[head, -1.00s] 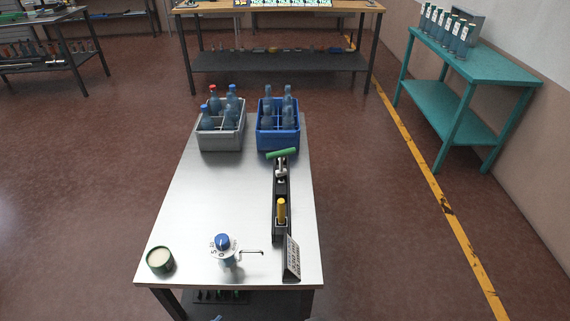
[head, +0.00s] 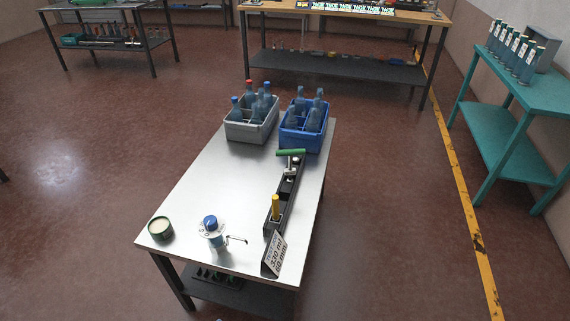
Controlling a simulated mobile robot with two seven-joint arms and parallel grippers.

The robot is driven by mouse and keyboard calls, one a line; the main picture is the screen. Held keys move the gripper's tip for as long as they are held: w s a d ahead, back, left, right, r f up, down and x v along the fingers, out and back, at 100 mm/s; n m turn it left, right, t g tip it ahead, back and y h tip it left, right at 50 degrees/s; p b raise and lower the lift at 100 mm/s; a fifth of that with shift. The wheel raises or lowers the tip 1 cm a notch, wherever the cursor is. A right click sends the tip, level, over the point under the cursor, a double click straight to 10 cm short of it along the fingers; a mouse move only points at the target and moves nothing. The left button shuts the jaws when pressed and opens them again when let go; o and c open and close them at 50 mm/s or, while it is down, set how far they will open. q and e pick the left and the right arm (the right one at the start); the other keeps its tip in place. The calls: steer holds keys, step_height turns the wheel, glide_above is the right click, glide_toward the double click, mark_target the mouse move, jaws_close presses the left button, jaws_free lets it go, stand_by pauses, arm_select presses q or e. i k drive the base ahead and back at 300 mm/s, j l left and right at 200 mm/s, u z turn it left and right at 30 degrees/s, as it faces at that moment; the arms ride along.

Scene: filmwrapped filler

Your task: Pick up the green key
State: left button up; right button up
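The green key (head: 290,152) has a green bar-shaped handle on top of a metal shaft. It stands at the far end of a long black rack (head: 285,195) on the metal table (head: 200,200), just in front of the blue crate. The lower part of its shaft is hidden in the rack. A yellow-handled tool (head: 275,207) stands nearer in the same rack. Neither of my grippers shows in the head view.
A grey crate (head: 240,130) and a blue crate (head: 297,138) hold bottles at the table's far end. A blue-capped dispenser (head: 212,232), a round tin (head: 160,229) and a sign (head: 275,254) stand near the front. The table's middle left is clear.

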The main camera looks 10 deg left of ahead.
mark_target(290, 171)
steer(key=l+u, duration=0.35)
steer(key=l, duration=0.15)
steer(key=k+l+u, duration=0.1)
steer(key=l+u, duration=0.65)
steer(key=l, duration=0.15)
steer(key=k+l+u, duration=0.1)
steer(key=l+u, duration=0.25)
steer(key=l, duration=0.2)
steer(key=l+u, duration=0.75)
steer(key=l, duration=0.25)
steer(key=l+u, duration=0.8)
steer(key=l, duration=0.2)
steer(key=l+u, duration=0.3)
steer(key=l, duration=0.2)
steer(key=l+u, duration=0.25)
steer(key=l, duration=0.25)
steer(key=i+l+z, duration=0.15)
steer(key=z, duration=0.3)
steer(key=i+l+z, duration=0.15)
steer(key=z, duration=0.3)
